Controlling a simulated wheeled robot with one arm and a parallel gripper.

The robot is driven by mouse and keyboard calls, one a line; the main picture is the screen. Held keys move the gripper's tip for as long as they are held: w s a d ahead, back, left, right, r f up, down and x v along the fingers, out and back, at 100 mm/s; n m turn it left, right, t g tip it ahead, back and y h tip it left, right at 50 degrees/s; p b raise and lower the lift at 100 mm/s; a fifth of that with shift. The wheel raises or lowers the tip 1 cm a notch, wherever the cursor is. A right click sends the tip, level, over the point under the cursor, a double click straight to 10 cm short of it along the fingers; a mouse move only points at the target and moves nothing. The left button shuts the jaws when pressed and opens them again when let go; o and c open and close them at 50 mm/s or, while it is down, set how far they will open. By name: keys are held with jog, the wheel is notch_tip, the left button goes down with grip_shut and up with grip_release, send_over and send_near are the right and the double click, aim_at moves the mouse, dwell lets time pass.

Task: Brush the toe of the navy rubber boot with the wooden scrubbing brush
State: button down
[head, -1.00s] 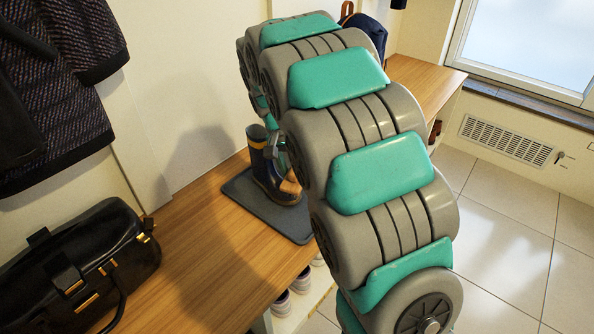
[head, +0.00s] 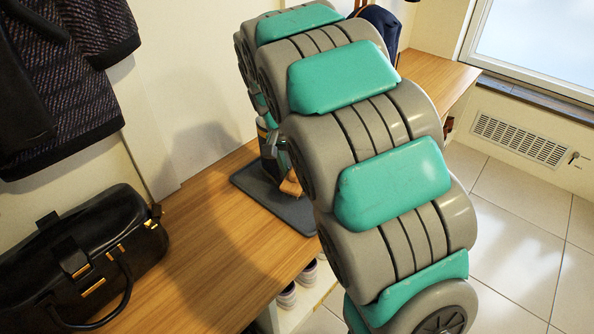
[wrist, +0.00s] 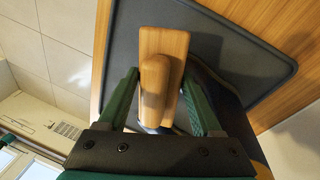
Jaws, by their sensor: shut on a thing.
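The wooden scrubbing brush (wrist: 165,62) is held between the two green fingers of my gripper (wrist: 158,88), which is shut on it. In the head view the brush (head: 290,186) shows as a small tan patch low at the boot's front. The navy rubber boot (head: 267,168) stands on the dark mat (head: 252,187), largely hidden behind my gripper and arm. In the wrist view a dark part of the boot (wrist: 215,88) shows right of and below the brush. The brush is close to the toe; I cannot tell if they touch.
The mat lies on a wooden bench (head: 200,235). A black leather bag (head: 80,255) stands on the bench at the left, below hanging coats (head: 65,85). Shoes (head: 287,297) sit in the cubby underneath. A navy backpack (head: 383,28) is behind my arm. The tiled floor at right is clear.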

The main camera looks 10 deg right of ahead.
jog(key=shift+w+d, duration=0.9)
jog(key=shift+d, duration=0.25)
jog(key=shift+w+d+f, duration=0.2)
jog(key=shift+w+d, duration=0.1)
jog(key=shift+d, duration=0.2)
jog(key=shift+s+a+f, duration=0.2)
jog(key=shift+s+a, duration=0.35)
jog(key=shift+a, duration=0.1)
jog(key=shift+s+a+r+b, duration=0.2)
jog(key=shift+s+a, duration=0.25)
jog(key=shift+a, duration=0.15)
jog(key=shift+s+a+r+b, duration=0.1)
jog(key=shift+s+a+r, duration=0.1)
jog(key=shift+s+a, duration=0.3)
jog(key=shift+w+d, duration=0.85)
jog(key=shift+s+d+r+p, duration=0.1)
jog(key=shift+r+p, duration=0.6)
jog(key=shift+r, duration=1.3)
jog(key=shift+s+r+p, duration=0.1)
jog(key=shift+r+p, duration=0.6)
jog(key=shift+r, duration=1.3)
